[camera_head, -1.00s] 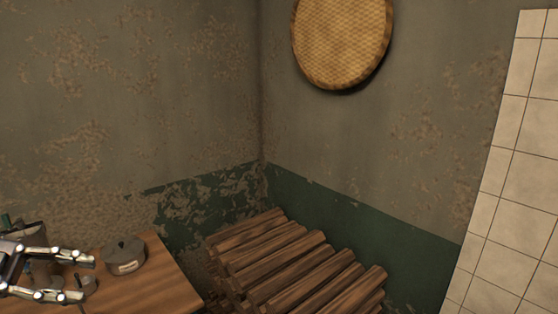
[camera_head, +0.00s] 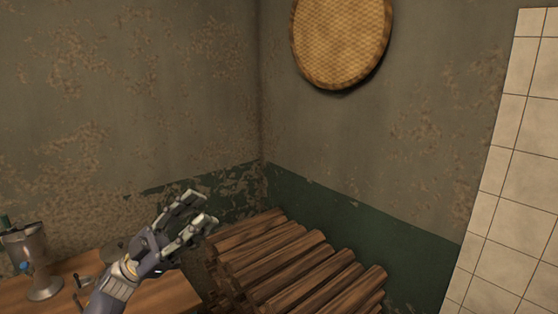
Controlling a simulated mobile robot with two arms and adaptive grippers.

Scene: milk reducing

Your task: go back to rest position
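My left gripper (camera_head: 206,208) is in the lower middle-left of the head view, raised in front of the wooden table's right end and pointing up and to the right. Its two fingers are apart with nothing between them. It partly hides a round grey lidded pot (camera_head: 113,250) on the wooden table (camera_head: 165,297). My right gripper is not in view.
A metal grinder-like vessel (camera_head: 35,260) stands at the table's left, with small items beside it. A stack of logs (camera_head: 290,262) lies right of the table. A round woven tray (camera_head: 341,42) hangs on the wall. White tiles (camera_head: 520,190) cover the right side.

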